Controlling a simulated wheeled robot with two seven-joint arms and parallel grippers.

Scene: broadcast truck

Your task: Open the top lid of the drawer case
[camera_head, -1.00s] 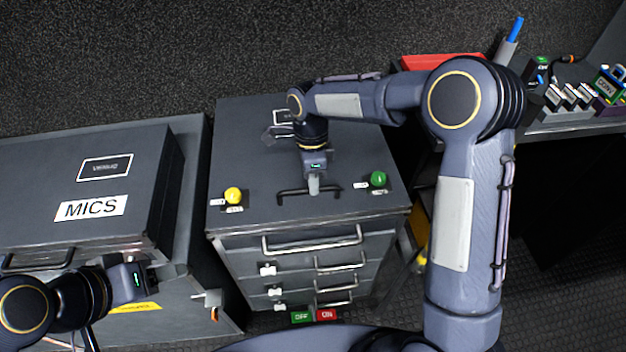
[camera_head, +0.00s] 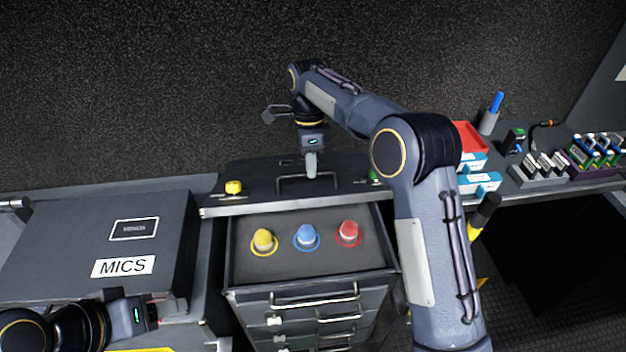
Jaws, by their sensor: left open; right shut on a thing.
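The drawer case (camera_head: 310,300) stands in the middle, with several drawers on its front. Its top lid (camera_head: 255,178) is raised and tilted back, with its front edge above and behind the case's open top compartment (camera_head: 300,268). My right gripper (camera_head: 312,172) is shut on the lid's dark bar handle (camera_head: 290,181). In the compartment sit a yellow knob (camera_head: 264,240), a blue knob (camera_head: 306,237) and a red knob (camera_head: 348,233). My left gripper (camera_head: 168,308) is open and empty at the lower left, by the MICS case, apart from the drawer case.
A dark MICS case (camera_head: 70,240) stands left of the drawer case. On the lid are a yellow knob (camera_head: 233,187) and a green knob (camera_head: 375,177), partly hidden by my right arm. A shelf at right holds a red box (camera_head: 468,140), a pen cup (camera_head: 488,122) and connectors.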

